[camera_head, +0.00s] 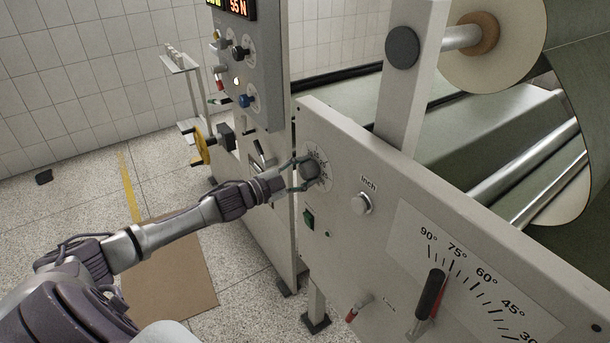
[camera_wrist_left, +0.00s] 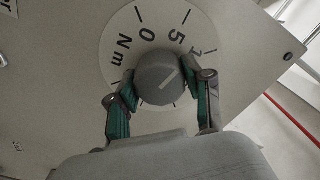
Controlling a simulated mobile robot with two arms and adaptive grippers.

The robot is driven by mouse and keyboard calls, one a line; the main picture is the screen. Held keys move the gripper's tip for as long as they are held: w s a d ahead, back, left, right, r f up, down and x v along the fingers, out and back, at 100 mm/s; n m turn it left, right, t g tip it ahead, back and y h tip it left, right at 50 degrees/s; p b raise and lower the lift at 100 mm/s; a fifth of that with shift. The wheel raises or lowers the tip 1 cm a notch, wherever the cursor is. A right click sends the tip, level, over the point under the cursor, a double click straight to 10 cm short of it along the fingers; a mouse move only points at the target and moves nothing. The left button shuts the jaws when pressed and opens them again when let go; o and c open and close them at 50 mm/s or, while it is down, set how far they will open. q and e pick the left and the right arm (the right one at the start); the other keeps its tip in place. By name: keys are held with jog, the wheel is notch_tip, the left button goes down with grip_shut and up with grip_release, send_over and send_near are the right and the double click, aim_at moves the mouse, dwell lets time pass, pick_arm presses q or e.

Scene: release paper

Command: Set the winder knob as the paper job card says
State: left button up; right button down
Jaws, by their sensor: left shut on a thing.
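A round grey knob (camera_head: 310,170) sits on a white dial on the machine's front panel. In the wrist view the knob (camera_wrist_left: 163,72) has a pale line slanting from lower left to upper right. The dial (camera_wrist_left: 122,30) around it reads "N m", "0", "5" and a partly covered "1". My left gripper (camera_head: 303,174) is shut on the knob, with green-padded fingers on either side of it. Part of the scale is hidden behind the knob and fingers. I cannot make out a job card. My right gripper is not in view.
An "Inch" button (camera_head: 361,203), a green switch (camera_head: 308,218) and a black-handled lever (camera_head: 430,294) on a degree scale are right of and below the knob. A control box (camera_head: 238,65) with smaller knobs stands behind.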

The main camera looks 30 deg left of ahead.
pick_arm(q)
jog(key=m+b, duration=0.2)
jog(key=m, duration=0.4)
jog(key=shift+f+b, duration=0.1)
jog(key=shift+b, duration=0.2)
dwell(0.4)
jog(key=o, duration=1.2)
jog(key=shift+c, duration=0.2)
jog(key=shift+s, duration=0.1)
jog(key=v, duration=1.2)
